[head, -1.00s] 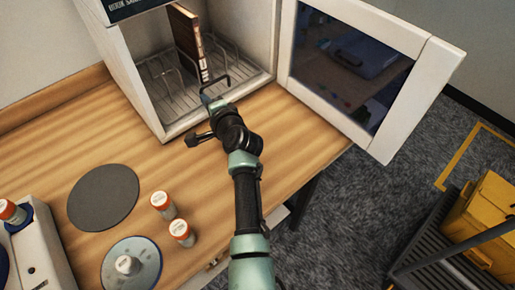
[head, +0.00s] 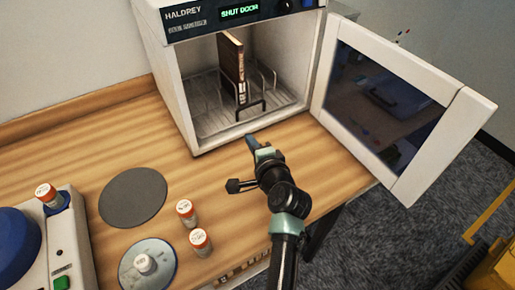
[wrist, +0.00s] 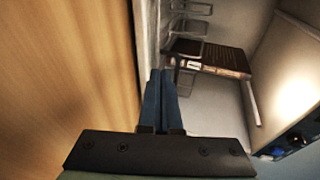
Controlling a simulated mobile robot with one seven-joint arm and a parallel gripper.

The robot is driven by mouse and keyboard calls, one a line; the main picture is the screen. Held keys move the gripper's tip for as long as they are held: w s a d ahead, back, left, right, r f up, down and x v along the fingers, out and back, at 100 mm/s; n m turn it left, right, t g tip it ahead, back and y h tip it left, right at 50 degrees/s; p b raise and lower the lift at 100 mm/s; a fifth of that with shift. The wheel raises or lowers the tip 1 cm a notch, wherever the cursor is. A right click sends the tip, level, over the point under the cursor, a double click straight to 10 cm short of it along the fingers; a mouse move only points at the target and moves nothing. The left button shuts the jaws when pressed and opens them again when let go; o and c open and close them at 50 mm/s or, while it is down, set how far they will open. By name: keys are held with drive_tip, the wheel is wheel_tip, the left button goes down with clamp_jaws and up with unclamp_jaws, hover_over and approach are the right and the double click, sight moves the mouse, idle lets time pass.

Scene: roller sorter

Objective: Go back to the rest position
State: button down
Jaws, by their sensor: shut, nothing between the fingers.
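My gripper (head: 251,142) is in front of the open white cabinet (head: 178,105), just outside its front edge and above the wooden table. In the wrist view its two blue fingers (wrist: 160,75) are together, with nothing between them. Inside the cabinet a dark brown book (head: 231,62) stands upright in a wire rack (head: 268,75); it also shows in the wrist view (wrist: 215,58). The cabinet's display (head: 239,11) reads "SHUT DOOR".
The cabinet door (head: 455,125) stands wide open to the right. A white device (head: 75,235) holding another vial (head: 46,194) is at left.

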drive_tip(key=v, duration=0.4)
drive_tip(key=shift+s, duration=0.1)
drive_tip(key=shift+d, duration=0.1)
